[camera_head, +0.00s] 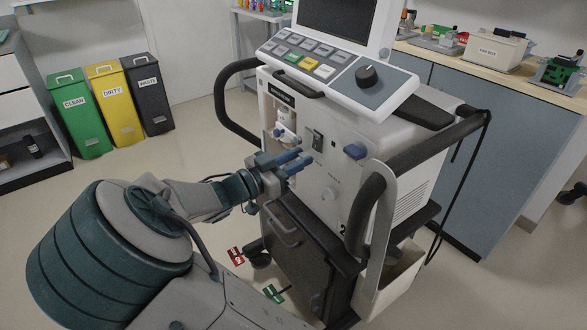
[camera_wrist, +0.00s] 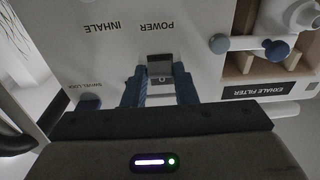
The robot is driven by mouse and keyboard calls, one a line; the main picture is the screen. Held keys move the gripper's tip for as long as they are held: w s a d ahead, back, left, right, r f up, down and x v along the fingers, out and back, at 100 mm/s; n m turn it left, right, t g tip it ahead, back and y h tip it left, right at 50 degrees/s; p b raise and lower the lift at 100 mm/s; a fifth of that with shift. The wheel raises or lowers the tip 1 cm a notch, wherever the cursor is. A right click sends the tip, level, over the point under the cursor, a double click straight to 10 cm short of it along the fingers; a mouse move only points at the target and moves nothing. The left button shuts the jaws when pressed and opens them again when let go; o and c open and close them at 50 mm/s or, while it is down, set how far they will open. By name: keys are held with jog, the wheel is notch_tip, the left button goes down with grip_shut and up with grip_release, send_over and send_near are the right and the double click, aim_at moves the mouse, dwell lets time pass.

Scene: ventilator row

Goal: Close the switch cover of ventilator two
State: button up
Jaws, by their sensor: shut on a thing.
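Ventilator two (camera_head: 325,185) stands in front of me, with a "2" low on its front. Its power switch with the switch cover (camera_head: 318,138) is a small dark unit on the front panel. In the wrist view, turned upside down, the cover (camera_wrist: 160,61) shows as a small grey-black piece by the POWER label, with a "0" mark beside it. My gripper (camera_head: 305,160) reaches the panel from the left, its blue fingers at the switch. In the wrist view my gripper (camera_wrist: 160,86) has one finger on each side of the cover, shut on it. The cover's exact angle is hard to tell.
A blue swivel lock knob (camera_head: 355,152) sits right of the switch. The exhale filter bay (camera_head: 287,128) is left of it. Black handles (camera_head: 368,205) stick out at the ventilator's sides.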

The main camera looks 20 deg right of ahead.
jog(key=shift+d+f+h+b, duration=0.15)
jog(key=shift+d+h+b, duration=0.05)
jog(key=shift+h+b, duration=0.1)
dwell(0.4)
jog(key=o, duration=1)
jog(key=shift+a, duration=0.1)
jog(key=p+v, duration=0.2)
jog(key=v, duration=1.1)
jog(key=shift+s+a+f, duration=0.15)
jog(key=shift+s+a, duration=0.05)
jog(key=shift+a, duration=0.05)
jog(key=shift+d, duration=0.15)
